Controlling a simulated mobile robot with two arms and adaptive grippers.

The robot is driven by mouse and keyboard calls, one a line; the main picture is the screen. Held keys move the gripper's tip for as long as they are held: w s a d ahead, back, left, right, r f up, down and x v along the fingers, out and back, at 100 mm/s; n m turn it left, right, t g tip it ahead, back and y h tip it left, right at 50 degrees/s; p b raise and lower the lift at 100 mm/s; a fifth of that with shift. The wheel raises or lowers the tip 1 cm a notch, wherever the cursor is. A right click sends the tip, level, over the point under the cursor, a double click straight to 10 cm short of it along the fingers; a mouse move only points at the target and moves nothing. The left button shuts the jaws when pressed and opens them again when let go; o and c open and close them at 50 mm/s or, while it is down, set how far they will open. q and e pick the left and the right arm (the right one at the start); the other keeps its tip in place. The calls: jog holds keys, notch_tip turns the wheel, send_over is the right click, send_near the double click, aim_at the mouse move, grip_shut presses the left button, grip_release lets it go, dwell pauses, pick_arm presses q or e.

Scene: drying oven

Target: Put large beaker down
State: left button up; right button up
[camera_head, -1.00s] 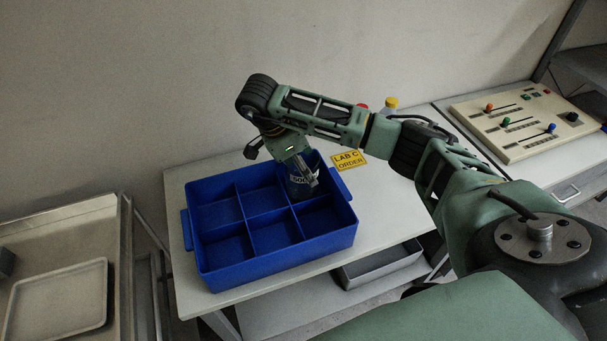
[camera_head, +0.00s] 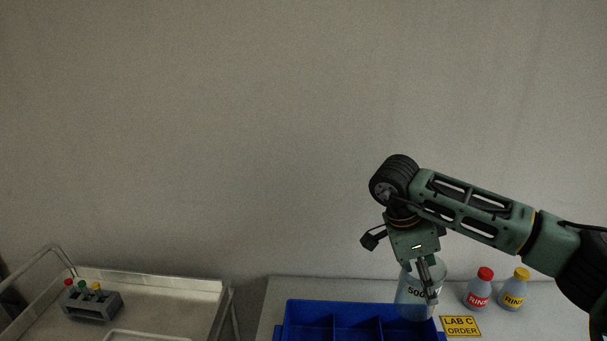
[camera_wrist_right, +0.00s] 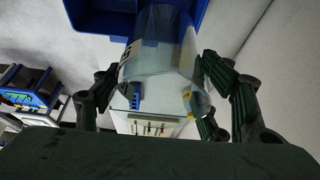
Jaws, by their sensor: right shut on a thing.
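The large clear beaker (camera_head: 409,302), with dark "500" print, is upright at the far right corner of the blue divided box (camera_head: 297,312). My right gripper (camera_head: 430,290) points down and is shut on the beaker. In the right wrist view the beaker (camera_wrist_right: 160,58) lies between the fingers of the gripper (camera_wrist_right: 165,88), with part of the blue box (camera_wrist_right: 92,18) behind it. The beaker hides part of the box's back rim. I cannot tell whether its base touches anything. My left gripper is not in view.
Right of the beaker stand a red-capped bottle (camera_head: 478,290) and a yellow-capped bottle (camera_head: 514,291), behind a yellow "LAB C ORDER" label (camera_head: 460,326). A metal cart (camera_head: 160,287) with a tube rack (camera_head: 92,304) is at left. The box's visible left and middle compartments look empty.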

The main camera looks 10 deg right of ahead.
aim_at(400, 302)
jog(key=shift+a+f+n, duration=0.3)
jog(key=shift+a+n, duration=0.05)
jog(key=shift+n, duration=0.15)
jog(key=a+f+n+t, duration=0.1)
jog(key=n, duration=0.1)
jog(key=s+a+n+t+b, duration=0.1)
jog(key=a+n, duration=0.1)
jog(key=n, duration=0.1)
jog(key=a+f+n+t+b, duration=0.1)
jog(key=n, duration=0.1)
jog(key=shift+s+a+f+n, duration=0.2)
jog(key=shift+a+f+n, duration=0.1)
jog(key=shift+a, duration=0.05)
jog(key=s+a+f+n+t+y+b, duration=0.1)
jog(key=s+a+n+y, duration=0.3)
jog(key=a+n, duration=0.4)
jog(key=shift+s+a+f+n+t+b, duration=0.35)
jog(key=shift+s+n+t, duration=0.45)
jog(key=shift+n, duration=1.1)
jog(key=shift+d+r, duration=0.1)
jog(key=shift+d, duration=0.05)
